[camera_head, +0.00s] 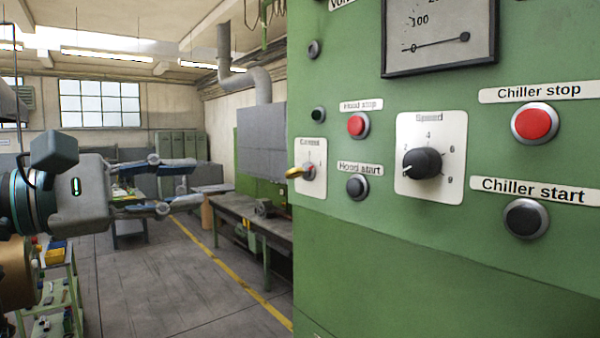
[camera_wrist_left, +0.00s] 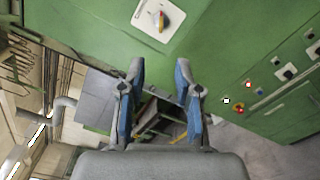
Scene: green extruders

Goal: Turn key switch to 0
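The key switch (camera_head: 308,172) is on a white plate at the left edge of the green panel in the head view. A yellow key (camera_head: 295,172) sticks out of it to the left. The plate's label is too blurred to read surely. My left gripper (camera_head: 200,188) is to the left of the panel, apart from the switch, with its fingers spread and empty. In the left wrist view, a white plate with a grey and yellow knob (camera_wrist_left: 160,19), which looks like the key switch, is above the open fingers (camera_wrist_left: 162,90). My right gripper is not in view.
The green panel (camera_head: 430,255) also carries a speed knob (camera_head: 423,163), a red hood stop button (camera_head: 356,125), a black hood start button (camera_head: 357,187) and chiller buttons (camera_head: 534,124). A workbench (camera_head: 245,212) stands behind. The floor (camera_head: 170,285) left of the panel has free room.

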